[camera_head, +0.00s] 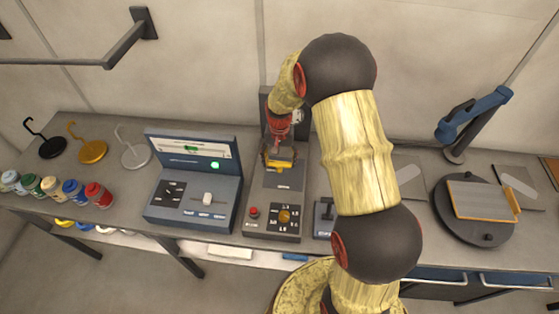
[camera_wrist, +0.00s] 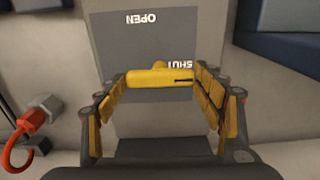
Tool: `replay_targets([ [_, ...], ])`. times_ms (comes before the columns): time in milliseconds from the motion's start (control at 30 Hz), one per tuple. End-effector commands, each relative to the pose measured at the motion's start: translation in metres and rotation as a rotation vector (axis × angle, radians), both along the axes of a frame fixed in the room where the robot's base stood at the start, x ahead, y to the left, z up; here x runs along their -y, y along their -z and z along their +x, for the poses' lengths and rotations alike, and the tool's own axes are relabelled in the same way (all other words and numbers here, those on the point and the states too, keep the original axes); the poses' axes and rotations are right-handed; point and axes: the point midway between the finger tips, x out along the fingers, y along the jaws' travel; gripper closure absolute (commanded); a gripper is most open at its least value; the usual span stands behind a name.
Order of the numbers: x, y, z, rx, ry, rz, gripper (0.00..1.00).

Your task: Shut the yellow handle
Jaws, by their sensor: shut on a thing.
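The yellow handle (camera_head: 280,164) is on the upright grey unit in the middle of the bench. In the wrist view the yellow handle (camera_wrist: 160,77) lies crosswise between the two fingers, just beside the SHUT label (camera_wrist: 178,64). The OPEN label (camera_wrist: 142,18) is farther off on the same dark plate; both labels appear upside down. My gripper (camera_head: 278,153) reaches down onto the unit and is shut on the handle, with a finger at each end. The handle's mounting is hidden beneath it.
A console with a screen (camera_head: 190,160) stands left of the unit. Several jars (camera_head: 75,190) and hooks are at far left. A round dark turntable (camera_head: 475,225) and blue-handled tool (camera_head: 475,115) are right.

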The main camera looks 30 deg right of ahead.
Motion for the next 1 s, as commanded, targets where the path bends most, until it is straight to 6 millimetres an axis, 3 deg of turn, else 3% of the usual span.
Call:
replay_targets([
  [433,0.0,-0.0002,0.0004,0.001,0.011,0.0,0.57],
  [467,0.0,-0.0002,0.0004,0.001,0.011,0.0,0.3],
  [767,0.0,-0.0001,0.0001,0.0,0.009,0.0,0.14],
  [1000,0.0,-0.0001,0.0,0.0,0.009,0.0,0.14],
])
